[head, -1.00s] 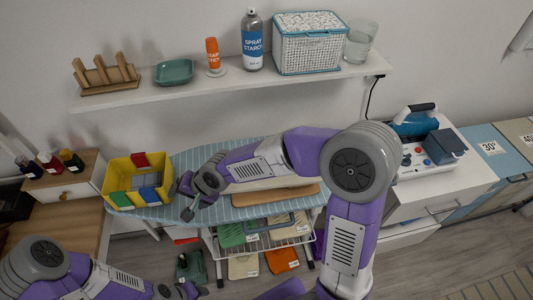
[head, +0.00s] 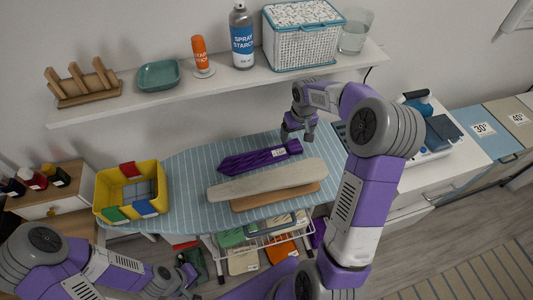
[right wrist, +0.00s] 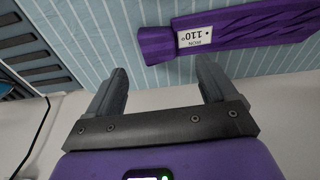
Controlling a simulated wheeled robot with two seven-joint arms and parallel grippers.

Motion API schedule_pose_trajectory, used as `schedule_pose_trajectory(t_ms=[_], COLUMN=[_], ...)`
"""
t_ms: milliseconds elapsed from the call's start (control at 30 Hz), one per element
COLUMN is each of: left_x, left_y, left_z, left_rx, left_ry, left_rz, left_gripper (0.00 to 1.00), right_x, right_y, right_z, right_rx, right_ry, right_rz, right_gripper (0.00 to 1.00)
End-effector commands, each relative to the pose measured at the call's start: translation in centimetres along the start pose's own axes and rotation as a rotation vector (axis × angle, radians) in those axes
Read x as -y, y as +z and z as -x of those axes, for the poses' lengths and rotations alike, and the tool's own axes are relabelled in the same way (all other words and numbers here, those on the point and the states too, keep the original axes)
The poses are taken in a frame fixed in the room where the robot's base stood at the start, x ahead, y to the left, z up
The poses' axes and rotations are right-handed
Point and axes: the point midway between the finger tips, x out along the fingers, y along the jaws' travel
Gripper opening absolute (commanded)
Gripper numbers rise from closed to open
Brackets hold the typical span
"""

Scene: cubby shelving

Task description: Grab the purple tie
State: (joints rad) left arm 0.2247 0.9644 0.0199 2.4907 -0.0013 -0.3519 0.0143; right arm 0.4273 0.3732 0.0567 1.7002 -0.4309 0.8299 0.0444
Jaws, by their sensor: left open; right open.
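The purple tie (head: 258,158) lies on the striped ironing board (head: 190,190), behind a pale sleeve board. In the right wrist view the tie (right wrist: 255,27) has a white label reading "IRON 110" near its narrow end. My right gripper (head: 298,138) is open and empty beside the label end of the tie; in the right wrist view its two fingers (right wrist: 160,85) are apart and the tie lies beyond their tips, not between them. My left gripper (head: 186,281) is low at the bottom left, away from the tie, and appears open and empty.
A yellow bin (head: 100,196) with coloured blocks stands on the board's left. The pale sleeve board (head: 270,180) lies in front of the tie. A shelf (head: 215,83) with a spray can and basket overhangs behind. An iron station (head: 440,135) stands right.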

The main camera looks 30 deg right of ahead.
Motion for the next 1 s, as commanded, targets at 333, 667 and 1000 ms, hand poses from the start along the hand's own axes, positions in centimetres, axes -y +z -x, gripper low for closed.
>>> schedule_pose_trajectory(t_ms=[333,667,1000], left_x=[0.3,0.3,0.3], left_y=[0.0,0.0,0.0], left_z=[-0.7,-0.9,-0.9], left_rx=[0.0,0.0,0.0], left_ry=[0.0,0.0,0.0], left_rz=[0.0,0.0,0.0], left_gripper=[0.43,0.43,0.43], right_x=[-0.3,-0.3,-0.3], right_y=[0.2,0.1,0.1], right_z=[-4.1,-6.4,-6.4], right_rx=[0.003,-0.003,-0.002], right_ry=[-0.002,-0.002,-0.002], right_rz=[-0.002,-0.001,-0.001], right_gripper=[0.85,0.85,0.45])
